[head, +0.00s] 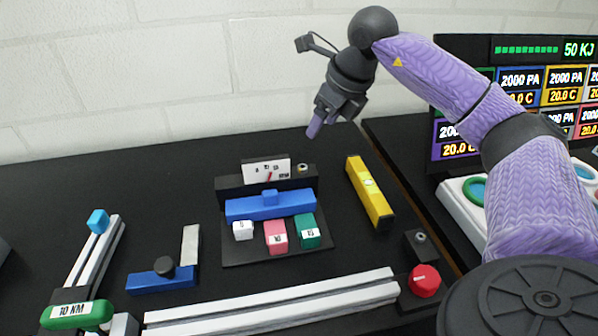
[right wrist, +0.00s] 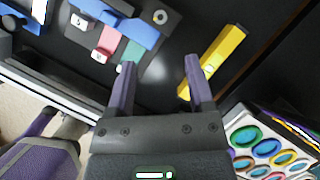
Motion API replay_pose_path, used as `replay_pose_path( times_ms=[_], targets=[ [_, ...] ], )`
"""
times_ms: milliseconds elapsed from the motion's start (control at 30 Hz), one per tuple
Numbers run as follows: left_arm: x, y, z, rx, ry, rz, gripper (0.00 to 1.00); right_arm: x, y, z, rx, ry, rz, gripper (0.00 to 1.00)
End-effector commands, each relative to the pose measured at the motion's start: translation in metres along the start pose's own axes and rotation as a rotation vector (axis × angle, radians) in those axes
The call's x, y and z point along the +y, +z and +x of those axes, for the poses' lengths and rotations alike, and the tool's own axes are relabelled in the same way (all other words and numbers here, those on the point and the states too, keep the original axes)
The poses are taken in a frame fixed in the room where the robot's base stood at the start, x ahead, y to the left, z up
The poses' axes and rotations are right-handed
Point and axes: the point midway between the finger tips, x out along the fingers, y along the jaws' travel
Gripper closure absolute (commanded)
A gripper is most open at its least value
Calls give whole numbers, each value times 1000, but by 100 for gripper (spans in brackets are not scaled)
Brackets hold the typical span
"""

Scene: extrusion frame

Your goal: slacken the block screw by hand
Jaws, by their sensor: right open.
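My right gripper (head: 315,127) is raised above the back of the dark table, near the wall. In the right wrist view its two purple fingers (right wrist: 160,80) are spread, with nothing between them. A red round knob (head: 425,280) with a white mark sits on a dark block at the right end of the pale extrusion (head: 270,306). A dark round knob (head: 164,265) sits on a blue bar (head: 150,282) at the left. I cannot tell for certain which is the block screw. Both are well away from the gripper. My left gripper is not in view.
A stand with a gauge (head: 266,171), a blue bar (head: 270,205) and small blocks stands mid-table. A yellow level (head: 370,192) lies to its right. A green-handled tool (head: 76,314) is at front left. Screens (head: 548,85) and a button panel (head: 462,203) are at right.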

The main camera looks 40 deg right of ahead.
Motion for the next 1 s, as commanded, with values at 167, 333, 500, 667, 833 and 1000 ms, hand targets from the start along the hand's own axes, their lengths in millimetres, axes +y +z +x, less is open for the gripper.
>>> replay_pose_path(
  times_ms=[167, 333, 500, 667, 833, 1000],
  targets=[
    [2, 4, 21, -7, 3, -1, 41, 0, -8, 24, 8, 2, 0, 33],
    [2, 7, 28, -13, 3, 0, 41, 1, -9, 54, 10, 4, 0, 33],
    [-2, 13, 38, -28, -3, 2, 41, 1, -9, 94, 10, 4, -1, 33],
    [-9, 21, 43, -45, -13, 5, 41, 0, -8, 115, 7, 2, 0, 33],
    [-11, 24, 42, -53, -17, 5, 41, 0, -8, 119, 6, 1, -1, 33],
    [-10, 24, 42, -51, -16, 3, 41, 0, -8, 118, 6, 1, -1, 41]
  ],
)
